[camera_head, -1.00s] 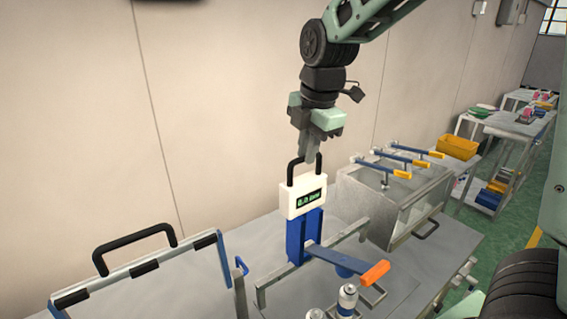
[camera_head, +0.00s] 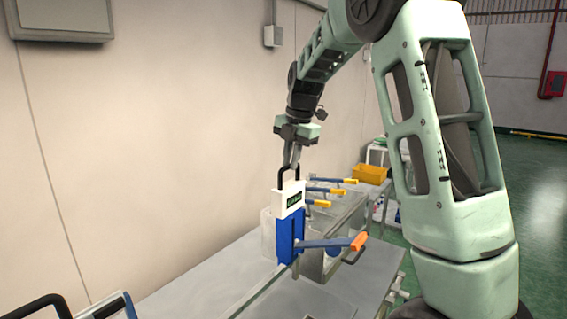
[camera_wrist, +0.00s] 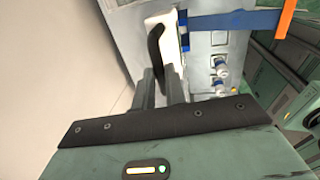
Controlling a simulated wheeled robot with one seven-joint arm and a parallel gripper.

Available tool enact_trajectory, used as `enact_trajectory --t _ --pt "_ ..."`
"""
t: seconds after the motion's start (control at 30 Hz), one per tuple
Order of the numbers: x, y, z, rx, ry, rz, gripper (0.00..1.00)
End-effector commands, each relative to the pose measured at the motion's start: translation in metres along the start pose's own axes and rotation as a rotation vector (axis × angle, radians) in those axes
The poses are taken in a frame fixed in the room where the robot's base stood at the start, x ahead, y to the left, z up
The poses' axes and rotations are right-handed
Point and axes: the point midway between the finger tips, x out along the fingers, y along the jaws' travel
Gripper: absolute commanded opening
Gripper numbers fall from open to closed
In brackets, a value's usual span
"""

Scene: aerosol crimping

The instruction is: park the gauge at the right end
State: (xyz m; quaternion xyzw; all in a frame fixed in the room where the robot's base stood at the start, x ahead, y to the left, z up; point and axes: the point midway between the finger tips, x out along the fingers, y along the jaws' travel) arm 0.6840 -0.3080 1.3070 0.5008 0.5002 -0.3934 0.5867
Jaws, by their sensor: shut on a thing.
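The gauge (camera_head: 290,199) is a white display head with a black loop handle on a blue body (camera_head: 289,238). It stands upright at a metal rail (camera_head: 250,296) on the grey bench. A blue lever with an orange grip (camera_head: 358,241) sticks out beside the blue body. My gripper (camera_head: 291,167) is above the gauge, its fingers shut on the black handle. The wrist view shows my gripper (camera_wrist: 160,80) at the handle (camera_wrist: 156,52), with the white head (camera_wrist: 178,30) behind it. The rail's right end is largely hidden behind the gauge and lever.
A clear-sided box (camera_head: 268,235) with several yellow-tipped clamps stands behind the gauge. A black-handled frame (camera_head: 113,304) is at the lower left. Small metal fittings (camera_wrist: 221,68) show on the bench in the wrist view. A yellow bin (camera_head: 370,174) is farther back.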

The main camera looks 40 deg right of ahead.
Motion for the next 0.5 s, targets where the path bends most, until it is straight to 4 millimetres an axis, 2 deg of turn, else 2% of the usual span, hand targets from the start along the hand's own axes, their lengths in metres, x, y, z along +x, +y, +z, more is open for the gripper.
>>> enact_trajectory --t 0.37,0.4,0.47,0.5 --pt "-0.001 -0.0009 0.0064 0.004 -0.009 0.002 0.0" --pt "-0.001 -0.0009 0.0066 0.004 -0.009 0.003 0.21" --pt "-0.001 -0.0008 0.0062 0.004 -0.008 0.002 0.34" --pt "-0.0009 -0.0007 0.0058 0.004 -0.008 0.002 0.34"
